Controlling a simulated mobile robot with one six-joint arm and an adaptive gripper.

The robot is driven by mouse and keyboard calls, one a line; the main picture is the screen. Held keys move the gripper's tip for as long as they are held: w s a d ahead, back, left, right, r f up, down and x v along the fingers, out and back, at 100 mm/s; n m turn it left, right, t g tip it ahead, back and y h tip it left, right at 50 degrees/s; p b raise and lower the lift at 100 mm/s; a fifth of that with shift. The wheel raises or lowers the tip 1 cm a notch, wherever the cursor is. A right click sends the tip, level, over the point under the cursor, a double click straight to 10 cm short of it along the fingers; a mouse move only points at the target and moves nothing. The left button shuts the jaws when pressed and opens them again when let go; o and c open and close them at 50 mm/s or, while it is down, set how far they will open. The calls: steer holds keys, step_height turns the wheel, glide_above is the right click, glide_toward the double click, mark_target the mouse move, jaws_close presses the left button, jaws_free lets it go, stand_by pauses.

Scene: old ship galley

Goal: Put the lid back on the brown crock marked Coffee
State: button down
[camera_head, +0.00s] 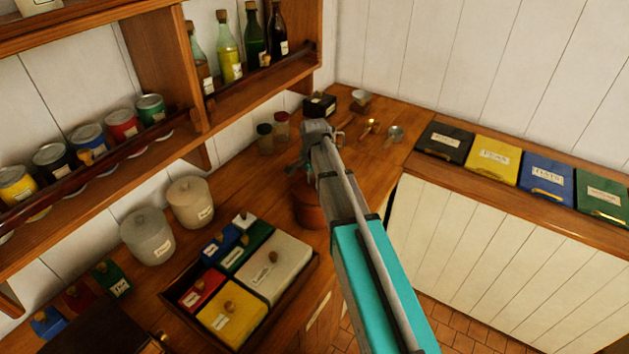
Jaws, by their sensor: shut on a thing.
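A brown crock (310,216) stands on the wooden counter near its front edge, partly hidden behind my arm. Its label does not show. My gripper (304,172) is just above the crock, pointing down. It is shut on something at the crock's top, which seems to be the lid. The lid itself is too small and covered to make out, and I cannot tell whether it touches the rim.
Two lidded pale crocks (190,203) stand to the left. A tray (312,277) of coloured lidded boxes lies in front. Small jars (265,139) and metal cups (395,133) stand behind. Labelled boxes (493,160) line the right counter. A bottle shelf (258,82) overhangs the back left.

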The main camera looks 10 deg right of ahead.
stand_by(0.9)
steer(key=shift+c, duration=1.6)
jaws_free()
steer(key=o, duration=0.3)
steer(key=shift+r+p, duration=3.5)
jaws_close()
